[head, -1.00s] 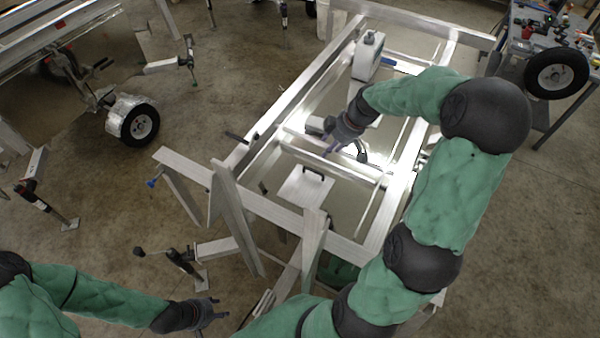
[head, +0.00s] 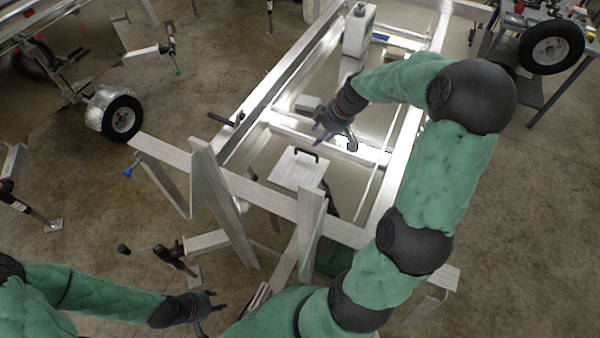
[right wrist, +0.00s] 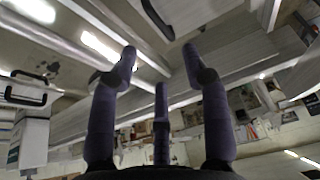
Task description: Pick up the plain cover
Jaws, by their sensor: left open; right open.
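A pale flat cover with a black bar handle, apparently the plain cover (head: 290,172), lies at the near end of the trailer frame in the head view. My right gripper (head: 325,138) is open and empty above the frame, just beyond and slightly right of this cover. Its spread fingers also show in the right wrist view (right wrist: 160,75), with nothing between them. Black handles show at the left and top of that view; I cannot tell which parts they belong to. My left gripper (head: 212,302) is open and empty at lower left, outside the frame.
Aluminium rails and a crossbar (head: 330,143) surround the cover, and slanted posts (head: 222,205) stand at the near end. A cluttered table (head: 520,40) with a tyre (head: 556,48) is at the back right. Another trailer's wheel (head: 120,118) is at left.

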